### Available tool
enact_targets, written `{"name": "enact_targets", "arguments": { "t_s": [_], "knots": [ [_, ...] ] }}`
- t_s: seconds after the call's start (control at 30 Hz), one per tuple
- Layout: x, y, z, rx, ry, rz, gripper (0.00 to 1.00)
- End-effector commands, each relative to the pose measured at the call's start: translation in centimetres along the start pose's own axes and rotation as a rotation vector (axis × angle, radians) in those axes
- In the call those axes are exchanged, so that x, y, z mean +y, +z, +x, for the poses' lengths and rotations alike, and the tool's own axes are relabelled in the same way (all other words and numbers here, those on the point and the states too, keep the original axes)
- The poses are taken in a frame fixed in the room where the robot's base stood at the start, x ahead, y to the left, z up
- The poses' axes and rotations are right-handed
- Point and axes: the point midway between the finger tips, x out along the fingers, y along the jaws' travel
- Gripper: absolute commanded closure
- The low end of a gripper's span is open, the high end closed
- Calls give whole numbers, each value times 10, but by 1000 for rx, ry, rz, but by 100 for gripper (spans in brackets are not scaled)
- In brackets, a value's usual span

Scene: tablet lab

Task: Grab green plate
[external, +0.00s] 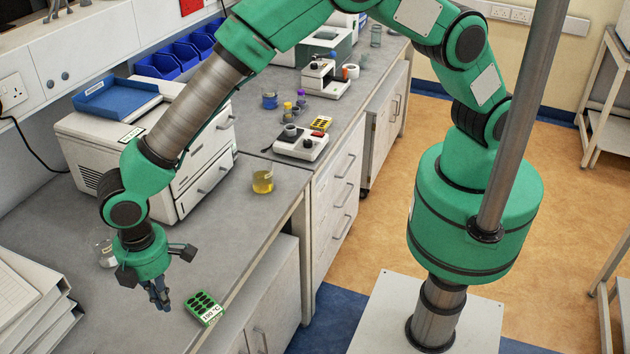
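The green plate (213,317) is a small green block with several dark round wells and a white label reading "100 °C". It lies flat on the grey bench near its front edge, at the lower left of the external view. My gripper (161,299) points down above the bench, a little to the left of the plate and apart from it. Its dark fingers look close together, but their gap is too small to make out. Nothing shows between them.
A beaker of yellow liquid (262,181) stands further back on the bench. A glass flask (105,250) is left of my gripper, and stacked white trays (30,300) are at the lower left. A white drawer unit (190,160) stands behind. The bench around the plate is clear.

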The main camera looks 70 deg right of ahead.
Motion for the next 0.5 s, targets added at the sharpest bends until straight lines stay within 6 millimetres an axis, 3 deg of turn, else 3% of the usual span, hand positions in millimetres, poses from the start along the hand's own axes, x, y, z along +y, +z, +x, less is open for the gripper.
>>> {"name": "enact_targets", "arguments": {
  "t_s": [0.27, 0.5],
  "knots": [
    [2, -1, 1, 1, 1, 21, 100],
    [17, -3, 5, 3, 1, 177, 100]
  ]
}}
